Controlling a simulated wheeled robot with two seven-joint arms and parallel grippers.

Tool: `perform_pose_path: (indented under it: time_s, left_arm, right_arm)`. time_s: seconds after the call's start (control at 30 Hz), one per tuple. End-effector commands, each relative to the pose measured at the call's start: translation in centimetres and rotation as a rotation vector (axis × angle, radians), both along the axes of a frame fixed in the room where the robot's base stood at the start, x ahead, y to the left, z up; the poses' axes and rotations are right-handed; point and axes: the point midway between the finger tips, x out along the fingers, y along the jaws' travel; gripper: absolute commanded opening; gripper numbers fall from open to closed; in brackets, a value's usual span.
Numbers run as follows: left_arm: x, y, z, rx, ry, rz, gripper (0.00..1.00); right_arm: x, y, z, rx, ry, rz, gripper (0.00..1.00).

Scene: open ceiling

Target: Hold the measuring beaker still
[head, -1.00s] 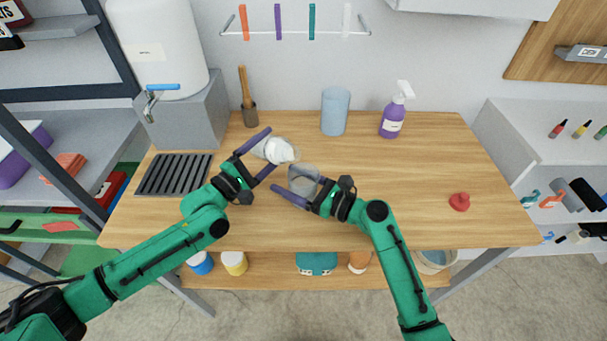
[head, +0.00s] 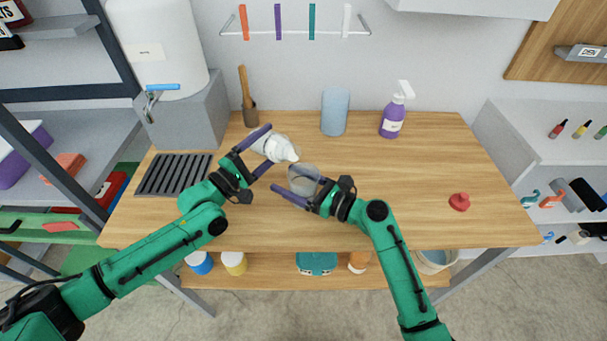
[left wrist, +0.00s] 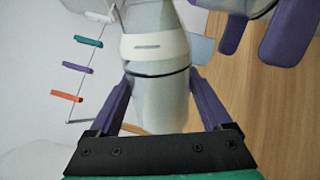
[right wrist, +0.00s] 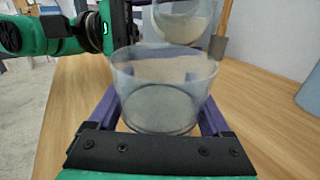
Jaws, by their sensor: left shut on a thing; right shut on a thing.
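The measuring beaker (head: 303,177) is a clear cup held low over the table's middle. My right gripper (head: 299,184) is shut on it; in the right wrist view the beaker (right wrist: 160,90) stands roughly upright between the fingers, with greyish, faint contents or base. My left gripper (head: 268,152) is shut on a clear bottle (head: 272,146) with a white part. The bottle is tilted, its white end just above and left of the beaker's rim. In the left wrist view the bottle (left wrist: 160,85) shows a white band. Whether anything flows between them I cannot tell.
A black grate (head: 174,175) lies left. A red object (head: 459,202) lies right. The table (head: 410,175) is clear between.

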Motion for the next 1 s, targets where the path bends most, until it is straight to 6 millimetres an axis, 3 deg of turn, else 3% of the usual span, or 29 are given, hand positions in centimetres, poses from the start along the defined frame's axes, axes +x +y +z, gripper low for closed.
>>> perform_pose_path:
  time_s: [1.0]
  left_arm:
    - [-0.45,-0.47,1.19,0.073,-0.078,0.001,0.05]
  right_arm:
    - [0.00,0.00,0.02,0.000,0.000,0.000,0.30]
